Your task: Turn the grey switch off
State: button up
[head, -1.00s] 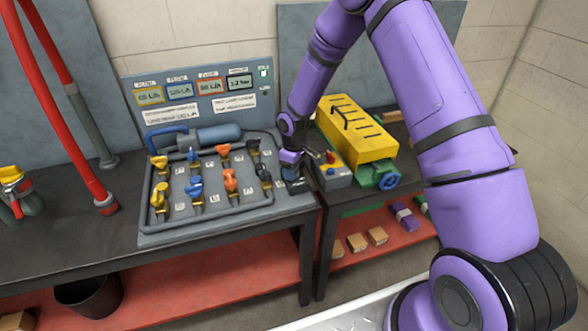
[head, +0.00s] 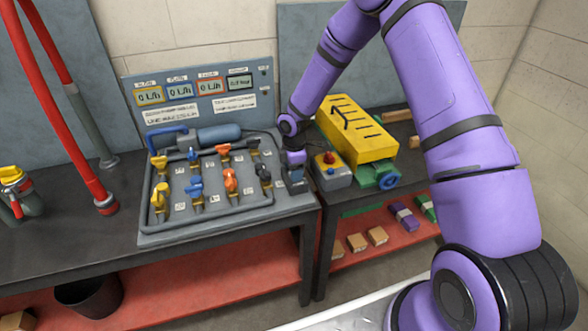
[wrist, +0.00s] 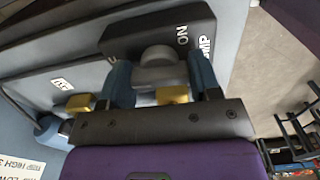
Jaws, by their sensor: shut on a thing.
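The grey switch (wrist: 158,60) is a rounded grey knob on a black block marked "ON", beside a "PUMP" label, in the wrist view. My gripper (wrist: 160,74) has a blue finger on either side of the knob and is shut on it. In the head view my gripper (head: 294,170) is at the right end of the grey valve board, over the dark switch block (head: 297,188). My gripper hides most of the switch there. An "OFF" mark is not readable.
The valve board (head: 160,238) carries yellow, blue, orange and black valves. The display panel (head: 190,120) behind reads 0 L/h on three screens. A box with a red button (head: 331,172) and a yellow case (head: 358,135) stand close on the right.

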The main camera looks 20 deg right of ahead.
jog(key=shift+n, duration=0.3)
dwell(0.4)
jog(key=o, duration=0.9)
jog(key=shift+r, duration=0.1)
notch_tip(320, 180, up, 11)
jog(key=shift+f, duration=0.2)
